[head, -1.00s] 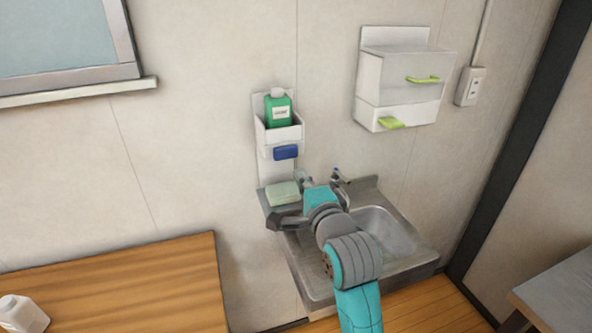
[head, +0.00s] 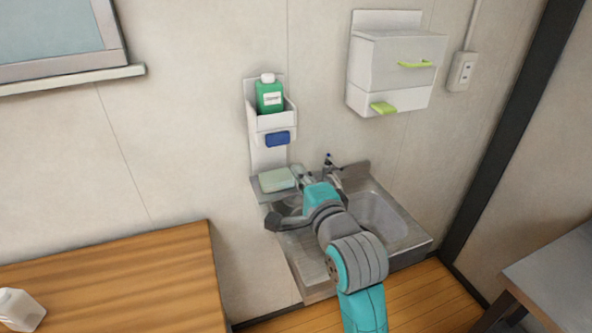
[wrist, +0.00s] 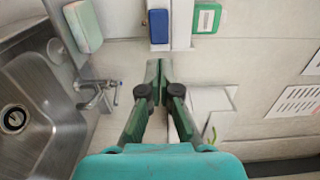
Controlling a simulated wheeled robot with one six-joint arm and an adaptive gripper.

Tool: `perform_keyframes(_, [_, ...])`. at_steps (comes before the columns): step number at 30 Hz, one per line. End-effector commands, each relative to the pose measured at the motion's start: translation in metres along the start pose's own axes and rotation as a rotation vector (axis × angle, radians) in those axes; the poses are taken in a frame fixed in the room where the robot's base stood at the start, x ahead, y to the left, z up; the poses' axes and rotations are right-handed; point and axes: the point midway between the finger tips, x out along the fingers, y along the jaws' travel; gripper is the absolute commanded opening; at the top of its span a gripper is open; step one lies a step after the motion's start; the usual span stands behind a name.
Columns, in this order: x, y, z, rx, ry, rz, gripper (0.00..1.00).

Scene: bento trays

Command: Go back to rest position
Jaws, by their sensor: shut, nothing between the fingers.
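My gripper (head: 303,177) is above the back left of the sink, next to the wall, and partly hidden by my teal wrist in the head view. In the wrist view my gripper (wrist: 159,66) shows its two dark green fingers together and empty. Its fingertips point toward the wall fittings and touch nothing that I can see.
A metal sink (head: 296,244) with a faucet (head: 328,165) stands below. A pale green block (head: 277,180) sits at its back left corner. A holder with a green bottle (head: 270,97), a white wall box (head: 388,60) and a wooden table (head: 120,275) are around.

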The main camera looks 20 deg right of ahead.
Motion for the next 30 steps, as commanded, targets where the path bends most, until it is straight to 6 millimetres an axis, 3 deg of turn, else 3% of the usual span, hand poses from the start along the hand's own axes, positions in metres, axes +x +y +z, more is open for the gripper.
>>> perform_keyframes(6, [-0.001, 0.004, 0.000, -0.007, 0.000, 0.004, 0.00])
perform_keyframes(11, [-0.014, 0.034, 0.001, -0.076, 0.000, 0.021, 0.00])
perform_keyframes(21, [-0.079, 0.132, 0.003, -0.363, -0.010, 0.074, 0.00])
perform_keyframes(30, [-0.153, 0.199, 0.005, -0.623, -0.031, 0.117, 0.00])
